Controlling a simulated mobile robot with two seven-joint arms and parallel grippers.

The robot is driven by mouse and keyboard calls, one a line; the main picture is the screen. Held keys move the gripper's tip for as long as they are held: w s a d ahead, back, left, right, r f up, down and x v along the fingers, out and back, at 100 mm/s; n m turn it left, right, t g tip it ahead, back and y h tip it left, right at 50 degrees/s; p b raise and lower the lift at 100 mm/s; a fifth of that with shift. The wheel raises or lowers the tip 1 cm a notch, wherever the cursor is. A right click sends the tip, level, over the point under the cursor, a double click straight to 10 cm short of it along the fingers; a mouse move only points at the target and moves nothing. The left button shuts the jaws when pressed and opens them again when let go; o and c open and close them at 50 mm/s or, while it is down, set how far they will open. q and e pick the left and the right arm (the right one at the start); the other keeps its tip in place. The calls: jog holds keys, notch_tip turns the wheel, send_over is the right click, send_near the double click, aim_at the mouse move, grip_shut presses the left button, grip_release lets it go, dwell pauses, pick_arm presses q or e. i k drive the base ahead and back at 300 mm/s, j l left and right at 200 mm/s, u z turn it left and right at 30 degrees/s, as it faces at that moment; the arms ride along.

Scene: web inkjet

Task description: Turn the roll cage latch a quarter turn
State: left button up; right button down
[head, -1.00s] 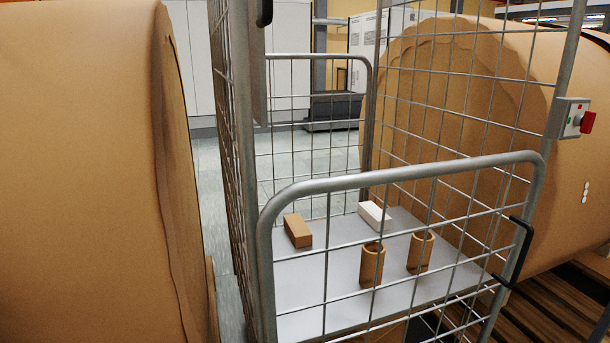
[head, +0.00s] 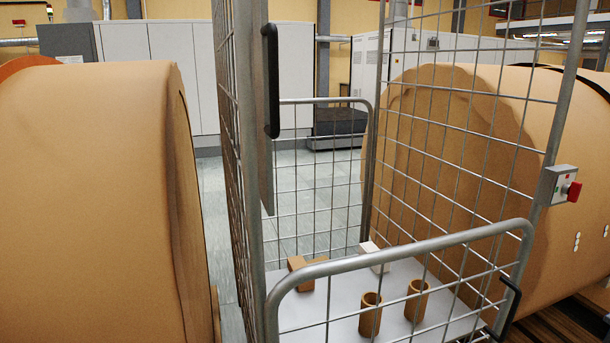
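The roll cage (head: 400,256) stands in front of me, with wire mesh sides and a half-height front gate. A small grey latch box (head: 557,186) with a red knob (head: 574,191) is fixed to its right front post. A green mark and a red mark show on the box face. The red knob sticks out to the right. Neither of my grippers shows in the head view, and nothing touches the latch.
Inside the cage are two brown cardboard tubes (head: 370,315), a brown box (head: 301,281) and a white box (head: 372,256). Large brown paper rolls stand at left (head: 90,200) and right (head: 580,130). Black handles (head: 270,80) sit on the cage. Open floor (head: 318,180) lies behind.

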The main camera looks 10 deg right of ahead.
aim_at(573, 189)
jog(key=z, duration=1.55)
